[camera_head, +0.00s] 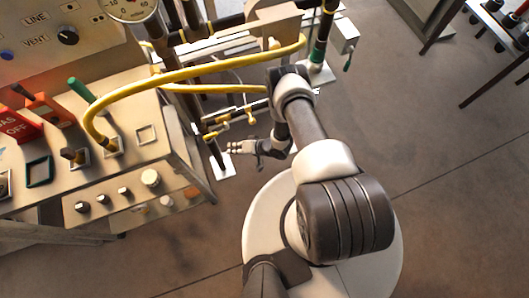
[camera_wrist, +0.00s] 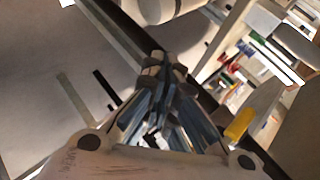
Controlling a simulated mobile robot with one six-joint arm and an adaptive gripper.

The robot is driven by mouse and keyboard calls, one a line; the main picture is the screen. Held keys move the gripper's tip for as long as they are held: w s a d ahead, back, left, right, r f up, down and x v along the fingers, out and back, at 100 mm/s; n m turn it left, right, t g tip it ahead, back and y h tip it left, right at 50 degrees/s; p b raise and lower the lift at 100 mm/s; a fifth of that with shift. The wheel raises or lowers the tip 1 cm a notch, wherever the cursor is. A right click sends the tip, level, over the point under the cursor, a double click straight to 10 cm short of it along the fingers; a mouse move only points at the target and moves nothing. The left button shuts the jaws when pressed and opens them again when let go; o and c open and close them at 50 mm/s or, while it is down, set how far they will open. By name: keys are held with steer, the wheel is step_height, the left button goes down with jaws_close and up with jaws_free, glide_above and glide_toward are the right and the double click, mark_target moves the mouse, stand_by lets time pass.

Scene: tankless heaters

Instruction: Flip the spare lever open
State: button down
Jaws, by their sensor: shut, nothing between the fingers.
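The panel (camera_head: 110,150) at the left of the head view carries several levers: a green-handled one (camera_head: 80,89), a dark one (camera_head: 69,153) and one beside a red-orange block (camera_head: 45,108). I see no readable "spare" label, so I cannot tell which is the spare lever. My gripper (camera_head: 234,147) is just right of the panel's right end, pointing left toward it, apart from all these levers. In the wrist view its fingers (camera_wrist: 163,66) come together at the tips, with nothing visible between them. No lever can be made out clearly in the wrist view.
A yellow hose (camera_head: 190,72) arches from the panel to the pipes behind my gripper. A gauge (camera_head: 130,8) and a knob (camera_head: 67,36) sit at the upper left. Yellow-handled valves (camera_head: 251,119) are close above my gripper. Open floor (camera_head: 460,210) lies at the right.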

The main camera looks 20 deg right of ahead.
steer(key=s+d+f, duration=0.5)
steer(key=s+d, duration=0.2)
steer(key=d, duration=0.4)
steer(key=shift+d+f, duration=0.2)
steer(key=shift+d, duration=0.1)
